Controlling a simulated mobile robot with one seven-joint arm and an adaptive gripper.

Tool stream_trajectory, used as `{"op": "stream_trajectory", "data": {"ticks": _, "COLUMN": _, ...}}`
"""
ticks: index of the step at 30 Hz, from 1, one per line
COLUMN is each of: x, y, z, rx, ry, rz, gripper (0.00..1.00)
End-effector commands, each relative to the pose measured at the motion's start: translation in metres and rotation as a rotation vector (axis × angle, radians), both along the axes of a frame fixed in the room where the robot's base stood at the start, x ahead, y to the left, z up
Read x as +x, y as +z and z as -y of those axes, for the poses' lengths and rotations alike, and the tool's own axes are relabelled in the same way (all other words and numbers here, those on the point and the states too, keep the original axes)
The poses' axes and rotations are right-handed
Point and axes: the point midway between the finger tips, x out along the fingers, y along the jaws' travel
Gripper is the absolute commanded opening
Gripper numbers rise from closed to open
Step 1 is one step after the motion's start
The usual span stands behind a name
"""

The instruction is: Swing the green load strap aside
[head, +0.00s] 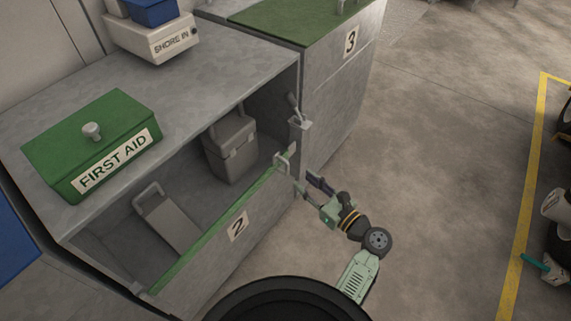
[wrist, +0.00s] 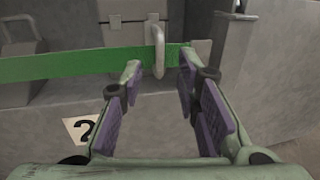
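The green load strap (head: 208,234) runs along the top of the front wall of grey bay 2 (head: 237,228). In the wrist view the strap (wrist: 70,64) crosses as a green band from the left edge to just past the middle. A pale upright handle (wrist: 158,50) stands on it near its right end; it also shows in the head view (head: 281,161). My gripper (wrist: 160,72) is open, fingers apart with purple pads facing each other. The handle appears between the fingertips in the picture; I cannot tell whether it is within their reach. In the head view my gripper (head: 304,190) is beside the bay's right front corner.
Inside the bay are a grey lidded container (head: 231,146) and a tilted grey piece with a handle (head: 168,222). A green FIRST AID box (head: 95,140) sits on top. Cabinet 3 (head: 335,85) stands to the right.

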Motion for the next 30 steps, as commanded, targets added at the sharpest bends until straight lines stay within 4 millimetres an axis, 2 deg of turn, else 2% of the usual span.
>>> {"op": "stream_trajectory", "data": {"ticks": 6, "x": 0.032, "y": 0.001, "z": -0.03, "rx": 0.0, "ry": 0.004, "rz": 0.001, "gripper": 0.3}}
{"op": "stream_trajectory", "data": {"ticks": 12, "x": 0.053, "y": 0.001, "z": -0.049, "rx": -0.001, "ry": 0.003, "rz": 0.001, "gripper": 0.3}}
{"op": "stream_trajectory", "data": {"ticks": 25, "x": 0.06, "y": 0.0, "z": -0.056, "rx": -0.002, "ry": 0.001, "rz": 0.001, "gripper": 0.3}}
{"op": "stream_trajectory", "data": {"ticks": 30, "x": 0.06, "y": 0.0, "z": -0.056, "rx": -0.002, "ry": 0.001, "rz": 0.001, "gripper": 0.18}}
